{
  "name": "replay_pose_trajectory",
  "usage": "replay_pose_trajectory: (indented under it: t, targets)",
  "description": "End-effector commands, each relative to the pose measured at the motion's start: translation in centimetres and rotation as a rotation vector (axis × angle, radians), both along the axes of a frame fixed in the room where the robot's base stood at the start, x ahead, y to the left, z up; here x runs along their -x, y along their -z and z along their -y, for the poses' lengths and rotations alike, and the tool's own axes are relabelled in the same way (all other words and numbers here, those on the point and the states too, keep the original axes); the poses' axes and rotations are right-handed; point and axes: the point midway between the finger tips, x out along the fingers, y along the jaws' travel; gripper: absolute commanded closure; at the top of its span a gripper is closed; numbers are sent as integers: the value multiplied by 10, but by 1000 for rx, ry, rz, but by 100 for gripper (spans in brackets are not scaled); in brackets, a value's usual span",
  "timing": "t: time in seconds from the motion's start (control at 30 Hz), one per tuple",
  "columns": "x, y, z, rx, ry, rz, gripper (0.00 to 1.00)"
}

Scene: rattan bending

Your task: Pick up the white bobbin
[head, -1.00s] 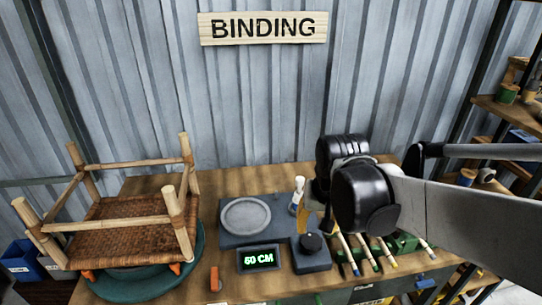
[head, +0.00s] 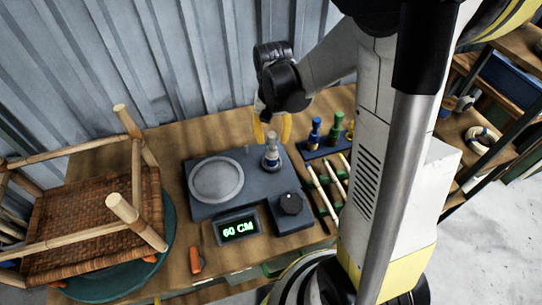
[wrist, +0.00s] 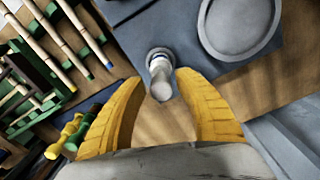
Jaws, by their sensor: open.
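The white bobbin (head: 271,158) stands upright on a grey board, just right of a round grey dish. It has a pale top and a bluish band. In the wrist view the bobbin (wrist: 160,72) lies at the mouth of the gap between the yellow fingers, its near end reaching between the tips. My gripper (head: 272,130) is open and points down just above and behind the bobbin, as the head view shows it. I cannot tell whether either finger touches it; the wrist view of my gripper (wrist: 158,84) shows space on both sides.
A blue bobbin (head: 315,131) and a green bobbin (head: 336,130) stand in a rack to the right. Rods (head: 325,190) lie in a holder in front of them. A knob box (head: 291,207) and a display (head: 237,229) are near the board's front. A rattan stool (head: 90,210) stands left.

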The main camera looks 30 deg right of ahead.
Motion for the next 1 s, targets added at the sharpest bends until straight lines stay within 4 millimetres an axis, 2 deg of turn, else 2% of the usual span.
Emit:
replay_pose_trajectory:
  t: [0.3, 0.57, 0.67, 0.7, 1.0]
  targets:
    - [-3, 46, 2, 0, 0, 0, 61]
    - [-3, 49, 1, 0, 0, 0, 61]
    - [-3, 49, 1, 0, 0, 0, 87]
    - [-3, 49, 1, 0, 0, 0, 99]
    - [-3, 49, 1, 0, 0, 1, 100]
